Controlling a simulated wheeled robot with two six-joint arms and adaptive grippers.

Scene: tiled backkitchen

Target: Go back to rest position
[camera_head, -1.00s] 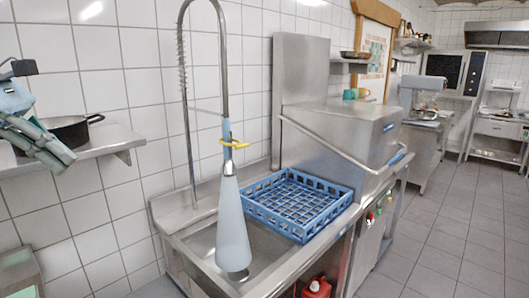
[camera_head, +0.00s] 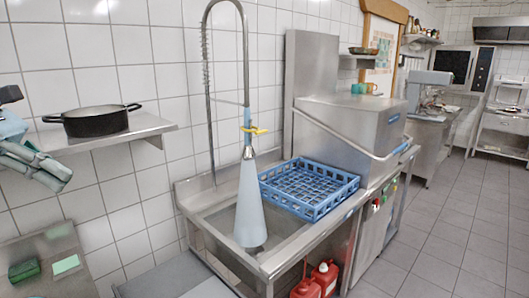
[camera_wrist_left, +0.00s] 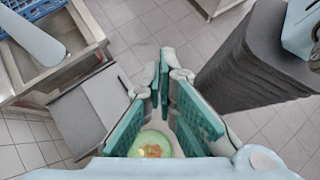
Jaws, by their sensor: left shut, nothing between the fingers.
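My left gripper (camera_head: 62,180) is at the left edge of the head view, in front of the wall and below the shelf's left end. It is empty. In the left wrist view its green-padded fingers (camera_wrist_left: 168,75) come together toward their tips, with the floor beyond. A round green thing with orange-brown marks (camera_wrist_left: 152,146) shows near the base of the fingers; I cannot tell what it is. My right gripper is in neither view.
A black pot (camera_head: 95,122) stands on the steel wall shelf (camera_head: 150,128). A blue dish rack (camera_head: 310,188) sits beside the sink with its hanging sprayer (camera_head: 251,205). Red canisters (camera_head: 325,277) stand below. The tiled floor at right (camera_head: 440,225) is clear.

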